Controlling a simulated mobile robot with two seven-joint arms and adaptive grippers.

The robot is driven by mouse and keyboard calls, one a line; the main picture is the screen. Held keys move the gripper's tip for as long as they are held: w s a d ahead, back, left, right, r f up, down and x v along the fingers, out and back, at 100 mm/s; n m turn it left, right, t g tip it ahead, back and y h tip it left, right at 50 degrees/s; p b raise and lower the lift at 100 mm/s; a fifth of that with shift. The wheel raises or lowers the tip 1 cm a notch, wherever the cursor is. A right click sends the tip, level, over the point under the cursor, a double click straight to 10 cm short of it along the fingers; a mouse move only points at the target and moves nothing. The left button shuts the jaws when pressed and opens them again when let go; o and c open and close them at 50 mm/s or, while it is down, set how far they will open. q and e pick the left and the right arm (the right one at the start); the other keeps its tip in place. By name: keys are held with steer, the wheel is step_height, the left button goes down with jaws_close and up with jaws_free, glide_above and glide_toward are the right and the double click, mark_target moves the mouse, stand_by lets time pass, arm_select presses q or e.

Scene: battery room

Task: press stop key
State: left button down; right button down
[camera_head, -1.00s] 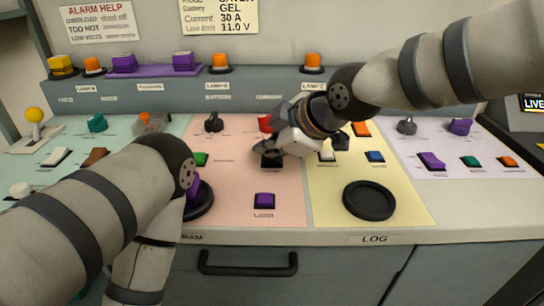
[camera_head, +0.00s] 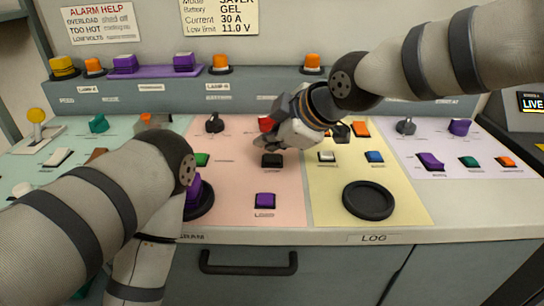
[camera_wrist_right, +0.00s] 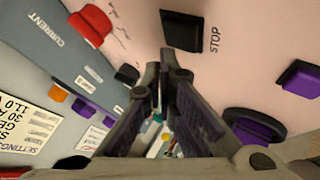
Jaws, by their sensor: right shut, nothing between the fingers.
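The stop key (camera_head: 271,160) is a black key on the pink panel (camera_head: 235,150). In the wrist view the black key (camera_wrist_right: 182,30) sits beside the printed word STOP. My right gripper (camera_head: 268,143) is shut and empty. It is just above and behind the stop key in the head view, with the key's top visible and a small gap apparent. In the wrist view the shut fingers (camera_wrist_right: 165,78) are in the foreground, apart from the key in the picture. My left arm comes in from the left, but its gripper is not visible.
A purple load key (camera_head: 265,201) is in front of the stop key. A red key (camera_head: 265,124) and a black knob (camera_head: 214,123) are behind it. My left forearm covers part of the left panels.

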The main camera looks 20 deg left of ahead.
mark_target(270, 160)
steer(key=shift+r+p, duration=0.3)
steer(key=shift+r, duration=2.2)
steer(key=shift+f, duration=0.1)
